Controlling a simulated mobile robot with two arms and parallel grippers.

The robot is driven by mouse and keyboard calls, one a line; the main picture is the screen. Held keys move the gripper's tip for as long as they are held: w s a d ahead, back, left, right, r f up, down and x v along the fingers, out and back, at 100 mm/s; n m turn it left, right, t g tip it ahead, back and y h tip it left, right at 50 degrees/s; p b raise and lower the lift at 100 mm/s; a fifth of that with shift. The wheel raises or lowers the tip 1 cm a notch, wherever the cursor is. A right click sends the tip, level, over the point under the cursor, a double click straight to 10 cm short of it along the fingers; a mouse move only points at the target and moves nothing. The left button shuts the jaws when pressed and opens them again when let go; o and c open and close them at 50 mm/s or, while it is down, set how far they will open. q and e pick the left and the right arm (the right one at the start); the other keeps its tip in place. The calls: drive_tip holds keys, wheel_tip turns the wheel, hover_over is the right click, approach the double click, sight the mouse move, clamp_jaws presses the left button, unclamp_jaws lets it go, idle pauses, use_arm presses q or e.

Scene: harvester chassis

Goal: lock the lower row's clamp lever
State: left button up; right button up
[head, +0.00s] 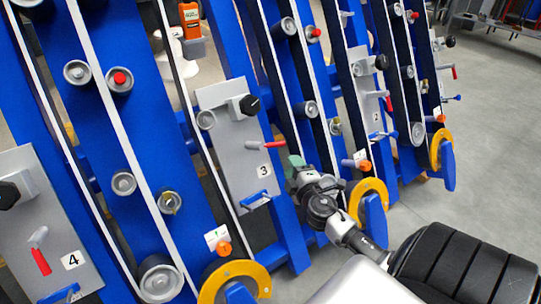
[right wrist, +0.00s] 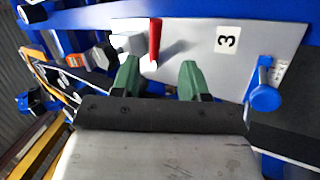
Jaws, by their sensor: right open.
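A grey panel marked 3 (head: 235,160) carries a clamp lever with a red handle (head: 268,145), which points right in the head view. In the right wrist view the red handle (right wrist: 155,40) lies ahead of the fingertips, between their lines and nearer the left finger. My right gripper (head: 296,161) is just right of panel 3, near the handle's end. Its green fingers (right wrist: 159,80) are open with nothing between them. I cannot tell from these views which lever belongs to the lower row. My left gripper is not in view.
Panel 3 also has a black knob (head: 249,105) and a blue handle (head: 257,198). Panel 4 (head: 65,235) stands at left with its own red lever (head: 41,260). Blue frames with rollers and yellow hooks (head: 235,272) surround my arm. Grey floor (head: 490,150) is clear at right.

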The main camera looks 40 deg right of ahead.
sight(278, 144)
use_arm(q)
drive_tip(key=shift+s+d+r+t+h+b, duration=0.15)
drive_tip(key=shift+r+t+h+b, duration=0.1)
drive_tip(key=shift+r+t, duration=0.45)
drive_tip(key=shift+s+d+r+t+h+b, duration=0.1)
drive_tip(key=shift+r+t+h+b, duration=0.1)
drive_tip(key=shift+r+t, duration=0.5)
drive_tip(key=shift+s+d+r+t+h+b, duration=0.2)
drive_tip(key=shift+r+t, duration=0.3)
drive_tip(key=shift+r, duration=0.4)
use_arm(e)
drive_tip(key=shift+r+x, duration=0.15)
drive_tip(key=shift+x, duration=2.6)
drive_tip(key=shift+r+x, duration=0.1)
drive_tip(key=shift+x, duration=2.65)
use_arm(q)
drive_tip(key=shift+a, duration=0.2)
use_arm(e)
drive_tip(key=shift+c, duration=0.3)
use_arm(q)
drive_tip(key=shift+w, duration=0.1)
use_arm(e)
clamp_jaws()
